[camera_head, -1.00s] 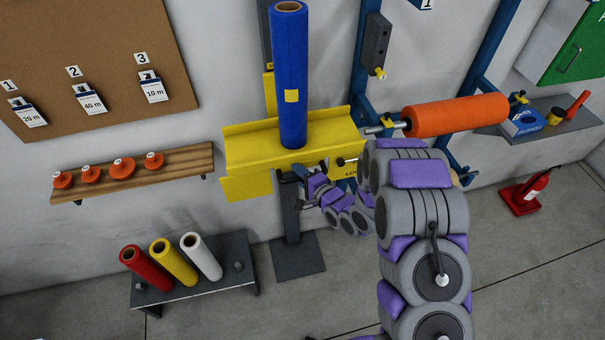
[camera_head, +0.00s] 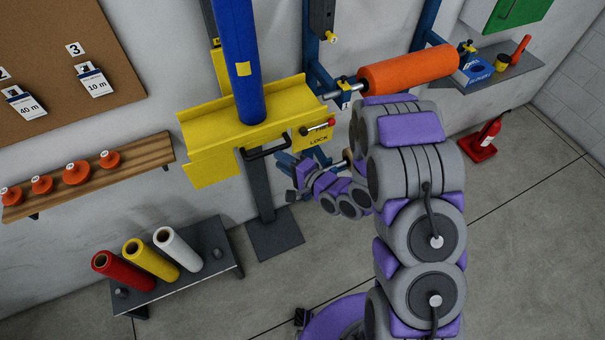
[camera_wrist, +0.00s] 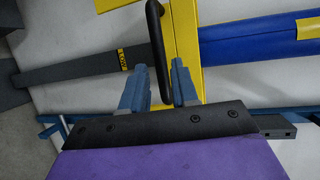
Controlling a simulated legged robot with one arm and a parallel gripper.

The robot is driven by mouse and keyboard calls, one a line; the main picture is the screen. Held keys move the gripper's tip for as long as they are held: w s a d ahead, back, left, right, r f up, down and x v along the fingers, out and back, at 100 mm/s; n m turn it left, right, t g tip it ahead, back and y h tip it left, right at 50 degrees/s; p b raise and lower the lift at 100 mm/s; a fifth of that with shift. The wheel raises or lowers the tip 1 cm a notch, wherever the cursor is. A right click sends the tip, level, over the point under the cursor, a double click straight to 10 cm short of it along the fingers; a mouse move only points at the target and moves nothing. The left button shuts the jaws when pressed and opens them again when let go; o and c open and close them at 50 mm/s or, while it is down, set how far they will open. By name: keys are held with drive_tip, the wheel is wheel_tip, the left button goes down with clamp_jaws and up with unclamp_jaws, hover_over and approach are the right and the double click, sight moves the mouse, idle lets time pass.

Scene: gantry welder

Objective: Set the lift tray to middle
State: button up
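The yellow lift tray (camera_head: 200,160) is on a dark upright column (camera_head: 262,190) in the head view and carries a tall blue roll (camera_head: 240,60). A black handle (camera_head: 262,152) juts from the tray's front. A lever with a red knob (camera_head: 331,122) sits above the LOCK label on the tray's right. My gripper (camera_head: 284,160) is just right of and below the handle. In the wrist view its two blue fingers (camera_wrist: 160,85) are apart, with the lower end of the handle (camera_wrist: 153,30) between or just beyond them. I cannot tell whether they touch it.
An orange roll (camera_head: 405,68) sticks out on a spindle to the right of the tray. A low stand (camera_head: 190,285) with red, yellow and white rolls is at lower left. A wooden shelf (camera_head: 130,160) holds several orange pieces.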

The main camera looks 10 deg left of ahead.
drive_tip(key=p+v, duration=0.6)
drive_tip(key=v, duration=0.2)
idle(0.5)
